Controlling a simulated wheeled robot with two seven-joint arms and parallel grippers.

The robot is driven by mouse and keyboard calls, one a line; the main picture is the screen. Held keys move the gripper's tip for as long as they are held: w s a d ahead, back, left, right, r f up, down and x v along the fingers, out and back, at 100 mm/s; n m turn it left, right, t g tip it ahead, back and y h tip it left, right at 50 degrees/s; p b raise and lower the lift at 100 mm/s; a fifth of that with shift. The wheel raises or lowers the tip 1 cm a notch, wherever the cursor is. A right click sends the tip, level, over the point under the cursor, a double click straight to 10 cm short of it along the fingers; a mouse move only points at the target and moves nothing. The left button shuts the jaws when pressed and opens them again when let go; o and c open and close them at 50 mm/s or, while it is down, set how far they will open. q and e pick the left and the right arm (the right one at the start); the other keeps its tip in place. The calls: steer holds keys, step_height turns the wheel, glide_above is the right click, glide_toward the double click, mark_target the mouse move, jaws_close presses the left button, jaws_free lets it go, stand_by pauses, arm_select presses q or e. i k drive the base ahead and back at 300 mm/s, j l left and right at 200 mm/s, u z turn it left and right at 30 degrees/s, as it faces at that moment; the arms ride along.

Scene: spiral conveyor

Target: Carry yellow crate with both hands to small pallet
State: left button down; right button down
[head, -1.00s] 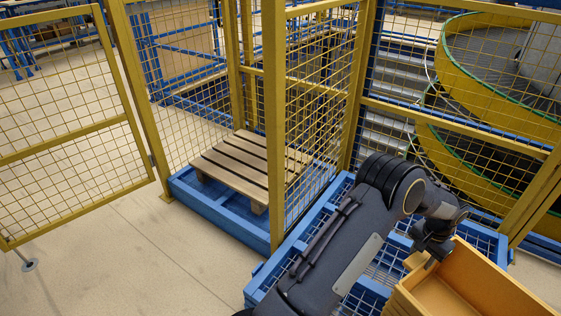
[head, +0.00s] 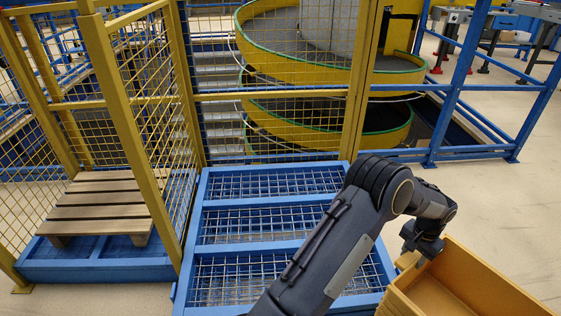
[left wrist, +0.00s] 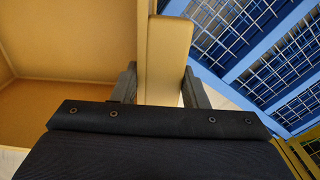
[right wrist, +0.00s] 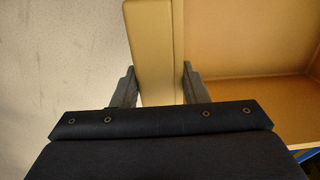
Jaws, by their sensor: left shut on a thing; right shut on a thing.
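The yellow crate (head: 492,276) is at the lower right of the head view, partly cut off by the frame edge; its inside looks empty where it shows. My left gripper (head: 421,258) is at its left end. In the left wrist view, the left fingers (left wrist: 162,88) are shut on the crate's rim (left wrist: 166,50). In the right wrist view, my right gripper (right wrist: 158,90) is shut on another rim of the crate (right wrist: 153,45); it is out of the head view. The small wooden pallet (head: 98,198) lies on a blue base at the left, inside yellow mesh fencing, well away from the crate.
A blue grated platform (head: 196,235) lies in the middle, partly behind my left arm. A yellow fence post (head: 128,125) stands between it and the pallet. The yellow spiral conveyor (head: 300,65) is behind the mesh. Open floor (head: 500,205) lies at the right.

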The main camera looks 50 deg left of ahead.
mark_target(109, 198)
steer(key=k+j+z, duration=0.15)
steer(key=k+z, duration=1.05)
steer(key=k, duration=0.9)
steer(key=k+u, duration=0.15)
steer(key=u, duration=0.3)
steer(key=k+j+u, duration=0.1)
steer(key=u, duration=1.75)
steer(key=i+j+u, duration=0.1)
steer(key=u, duration=0.35)
steer(key=i+j+u, duration=0.1)
steer(key=u, duration=0.35)
steer(key=i, duration=1.25)
